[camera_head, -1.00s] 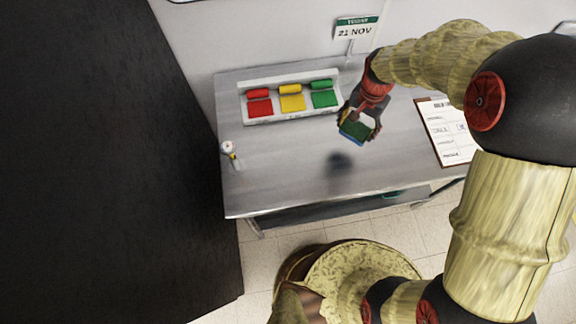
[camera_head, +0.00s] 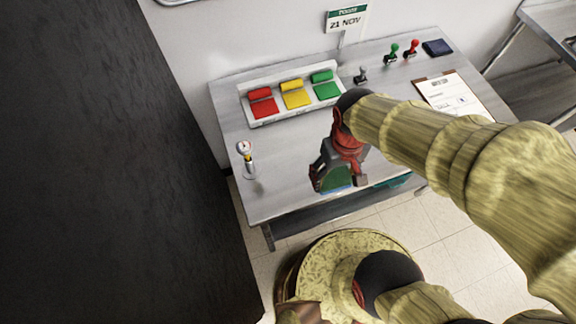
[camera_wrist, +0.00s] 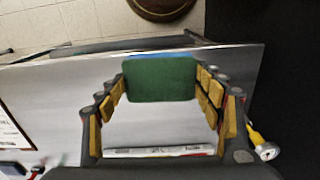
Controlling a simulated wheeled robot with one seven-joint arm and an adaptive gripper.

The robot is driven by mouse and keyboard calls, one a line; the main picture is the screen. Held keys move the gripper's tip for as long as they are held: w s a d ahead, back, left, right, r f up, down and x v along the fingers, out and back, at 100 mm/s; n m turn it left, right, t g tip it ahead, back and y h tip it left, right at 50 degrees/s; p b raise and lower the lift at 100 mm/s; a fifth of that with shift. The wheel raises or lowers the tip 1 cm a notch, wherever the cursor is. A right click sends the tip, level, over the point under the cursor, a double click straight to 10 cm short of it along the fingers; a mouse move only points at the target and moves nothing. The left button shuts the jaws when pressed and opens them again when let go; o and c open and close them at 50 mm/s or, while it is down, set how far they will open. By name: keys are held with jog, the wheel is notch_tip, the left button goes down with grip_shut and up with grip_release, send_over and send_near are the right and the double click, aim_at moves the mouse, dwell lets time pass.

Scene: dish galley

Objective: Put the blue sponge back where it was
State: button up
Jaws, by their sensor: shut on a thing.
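The blue sponge (camera_wrist: 160,57) is between my gripper's fingers, with a flat green face toward the wrist camera and a strip of blue behind it. My gripper (camera_head: 338,178) is shut on the sponge, which also shows in the head view (camera_head: 336,179). There the gripper holds it near the table's front edge, apart from the tray. The white tray (camera_head: 287,119) stands at the back left of the table and holds red (camera_head: 263,104), yellow (camera_head: 296,94) and green (camera_head: 327,87) pieces. Part of the sponge is hidden by the fingers.
A clipboard (camera_head: 447,93), red (camera_head: 411,48) and green (camera_head: 391,53) stamps, a grey stamp (camera_head: 361,74) and a dark blue pad (camera_head: 437,47) are at the right. The grey tabletop (camera_head: 290,165) is clear left of my gripper.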

jog(key=shift+w+d+f, duration=0.1)
jog(key=w+a+f+b, duration=0.1)
jog(key=w+a+f, duration=0.1)
jog(key=w+f, duration=0.1)
jog(key=w+a+f+b, duration=0.1)
jog(key=w+a+f, duration=0.1)
jog(key=w+f, duration=0.1)
jog(key=w+a+f+b, duration=0.1)
jog(key=w+a+f, duration=0.1)
jog(key=w, duration=0.3)
jog(key=shift+w+a+f, duration=0.2)
jog(key=shift+a+f, duration=0.15)
jog(key=shift+f, duration=0.15)
jog(key=shift+w+a+f, duration=0.1)
jog(key=shift+f, duration=0.15)
jog(key=shift+w+f+b, duration=0.2)
jog(key=shift+f+b, duration=0.4)
jog(key=shift+f, duration=1.05)
jog(key=shift+f, duration=0.1)
jog(key=o, duration=1.2)
